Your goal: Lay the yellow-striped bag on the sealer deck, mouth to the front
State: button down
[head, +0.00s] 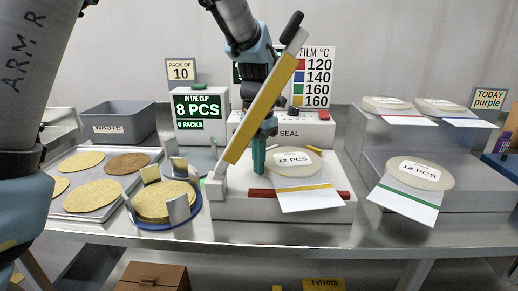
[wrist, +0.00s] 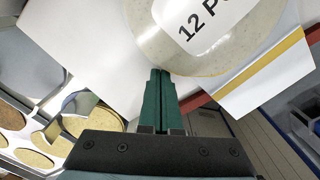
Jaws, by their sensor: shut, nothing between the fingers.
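The yellow-striped bag (head: 304,185) lies on the sealer deck (head: 225,207), its round clear body labelled 12 PCS toward the back. Its white flap with the yellow stripe points to the front and hangs over the red bar (head: 262,195). The bag also shows in the wrist view (wrist: 262,75). My gripper (head: 259,170) is shut and empty, pointing down just left of the bag's round body. In the wrist view its green fingers (wrist: 158,85) are together beside the bag's edge; whether they touch it I cannot tell. The sealer's raised yellow-edged arm (head: 262,110) partly hides my gripper.
A clip with chips on a blue plate (head: 165,224) stands left of the sealer, near a chip tray (head: 100,207) and waste bin (head: 125,115).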

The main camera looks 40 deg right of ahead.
jog(key=shift+f, duration=0.2)
jog(key=shift+d+r+p, duration=0.15)
jog(key=shift+d+p, duration=0.15)
jog(key=shift+p, duration=0.05)
jog(key=shift+w+d+p, duration=0.15)
jog(key=shift+d+p, duration=0.45)
jog(key=shift+d, duration=0.15)
